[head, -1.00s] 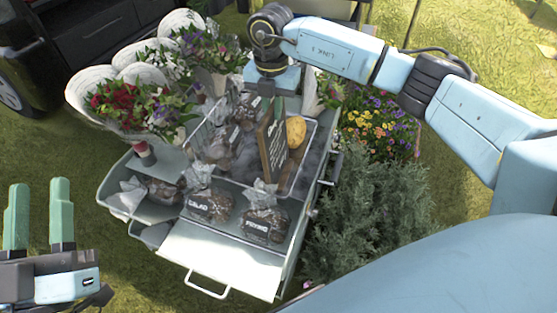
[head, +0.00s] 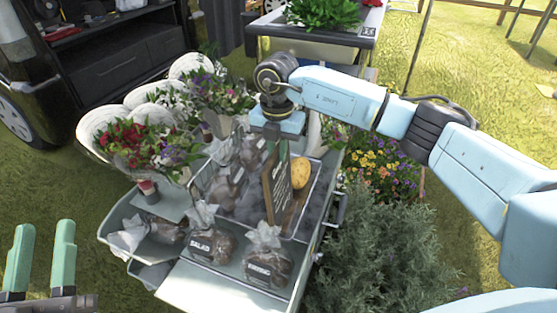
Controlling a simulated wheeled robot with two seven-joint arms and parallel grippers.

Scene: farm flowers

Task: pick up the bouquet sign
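The bouquet sign (head: 276,190) is a wood-framed dark board with pale writing. It stands upright among the goods on the grey cart, beside a yellow round item (head: 300,173). My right gripper (head: 278,150) comes down from above at the sign's top edge. Its fingers are mostly hidden under its blue body, so I cannot see whether they close on the board. My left gripper (head: 41,256) is at the lower left, away from the cart, with its two green fingers apart and nothing between them.
The grey cart (head: 208,288) holds several bagged goods with dark labels, such as the front bag (head: 265,262). Wrapped bouquets (head: 150,140) stand on its left. A bush (head: 375,250) and flowers (head: 385,155) crowd its right side. A planter stand (head: 315,38) is behind.

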